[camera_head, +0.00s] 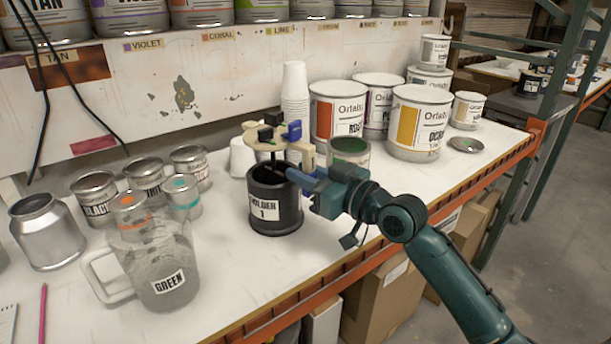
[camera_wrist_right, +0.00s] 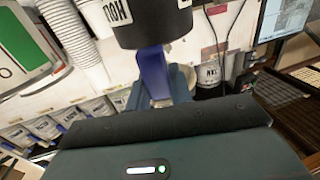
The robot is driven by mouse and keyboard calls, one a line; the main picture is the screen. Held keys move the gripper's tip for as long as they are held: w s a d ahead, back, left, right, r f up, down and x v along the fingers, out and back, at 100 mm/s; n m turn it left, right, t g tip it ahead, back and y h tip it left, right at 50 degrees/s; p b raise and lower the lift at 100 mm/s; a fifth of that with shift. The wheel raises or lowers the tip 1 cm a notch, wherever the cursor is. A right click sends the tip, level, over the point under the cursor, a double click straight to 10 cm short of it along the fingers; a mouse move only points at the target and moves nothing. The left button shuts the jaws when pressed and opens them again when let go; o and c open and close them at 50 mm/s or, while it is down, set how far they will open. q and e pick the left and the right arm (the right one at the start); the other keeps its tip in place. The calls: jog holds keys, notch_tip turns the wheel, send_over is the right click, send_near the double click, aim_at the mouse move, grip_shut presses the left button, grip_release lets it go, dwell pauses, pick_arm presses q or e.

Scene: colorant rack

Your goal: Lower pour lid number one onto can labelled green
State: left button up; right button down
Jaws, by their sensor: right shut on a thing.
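Pour lid number one, a beige disc (camera_head: 265,136) with black and blue parts on top, is above a black cylinder (camera_head: 274,200) whose label seems to read "HOLDER 1". My right gripper (camera_head: 306,177) is shut on the lid's side; the exact grip is partly hidden. In the right wrist view, a blue piece (camera_wrist_right: 152,72) lies between the gripper and the black cylinder (camera_wrist_right: 150,22). A clear handled jug (camera_head: 165,262) labelled GREEN stands at the front left. An open can (camera_head: 349,153) with green inside stands just behind the gripper; its label is hidden. My left gripper is not in view.
Small cans (camera_head: 97,198) and a metal canister (camera_head: 46,230) stand at the left. Stacked white cups (camera_head: 295,95) and large paint cans (camera_head: 420,122) stand at the back. The front of the white bench (camera_head: 235,300) is clear up to its orange edge.

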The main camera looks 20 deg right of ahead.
aim_at(313, 152)
notch_tip(313, 152, up, 3)
jog(key=shift+f+p, duration=0.15)
jog(key=shift+p, duration=0.55)
jog(key=shift+r+p, duration=0.45)
jog(key=shift+r, duration=0.55)
jog(key=shift+r+p, duration=0.1)
jog(key=shift+p, duration=0.2)
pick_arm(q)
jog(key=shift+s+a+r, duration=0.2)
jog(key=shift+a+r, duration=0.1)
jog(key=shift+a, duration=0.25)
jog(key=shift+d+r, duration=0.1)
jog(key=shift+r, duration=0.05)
